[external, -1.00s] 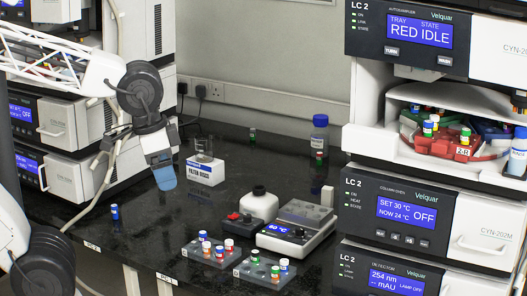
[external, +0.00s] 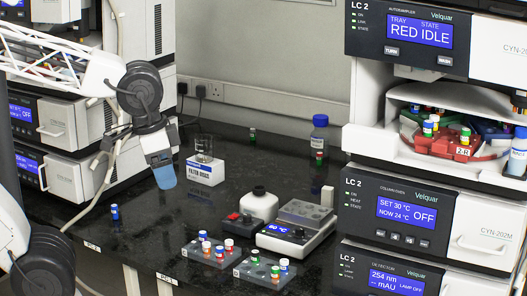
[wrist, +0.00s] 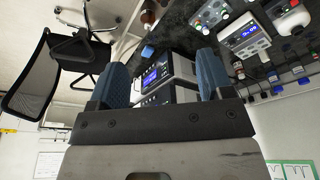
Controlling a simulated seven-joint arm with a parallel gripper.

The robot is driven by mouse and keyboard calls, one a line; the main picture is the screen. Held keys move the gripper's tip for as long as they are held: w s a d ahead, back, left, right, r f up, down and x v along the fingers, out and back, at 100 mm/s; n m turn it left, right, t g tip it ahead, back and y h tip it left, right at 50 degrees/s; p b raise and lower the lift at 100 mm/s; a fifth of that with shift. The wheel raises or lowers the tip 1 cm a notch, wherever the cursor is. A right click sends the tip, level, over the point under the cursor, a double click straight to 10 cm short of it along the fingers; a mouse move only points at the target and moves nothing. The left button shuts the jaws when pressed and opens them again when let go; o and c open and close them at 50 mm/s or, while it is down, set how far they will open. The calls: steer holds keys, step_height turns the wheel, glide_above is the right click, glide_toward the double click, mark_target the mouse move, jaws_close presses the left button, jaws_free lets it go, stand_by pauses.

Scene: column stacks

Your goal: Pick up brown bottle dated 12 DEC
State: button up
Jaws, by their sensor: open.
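I cannot make out a brown bottle or a 12 DEC date in the external view. A small reddish-brown object (wrist: 147,17) shows near the top of the wrist view, too small to identify. A blue-capped bottle (external: 320,135) stands at the back of the bench; its label cannot be read.
A lone blue-capped vial (external: 115,213) stands at the left. Instrument stacks (external: 405,215) flank the bench.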

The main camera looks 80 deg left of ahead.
steer(key=shift+c, duration=0.5)
steer(key=w+a+n+t, duration=0.2)
steer(key=w+t, duration=0.2)
steer(key=w, duration=1.7)
steer(key=w+a+f+n+t+y, duration=0.15)
steer(key=w+a, duration=0.35)
steer(key=w, duration=0.5)
steer(key=w+a+f+n+t+y, duration=0.15)
steer(key=w+a, duration=0.35)
steer(key=w, duration=0.5)
steer(key=w+a+f+n+t+y, duration=0.2)
steer(key=w+a+f+n+y, duration=0.2)
steer(key=w+a+f, duration=0.65)
steer(key=w+a+f+n+g+y, duration=0.2)
steer(key=w+a+f+y, duration=0.4)
steer(key=a+f, duration=0.4)
step_height(320, 180, down, 3)
steer(key=shift+w+f+g, duration=0.15)
steer(key=shift+w+g, duration=0.25)
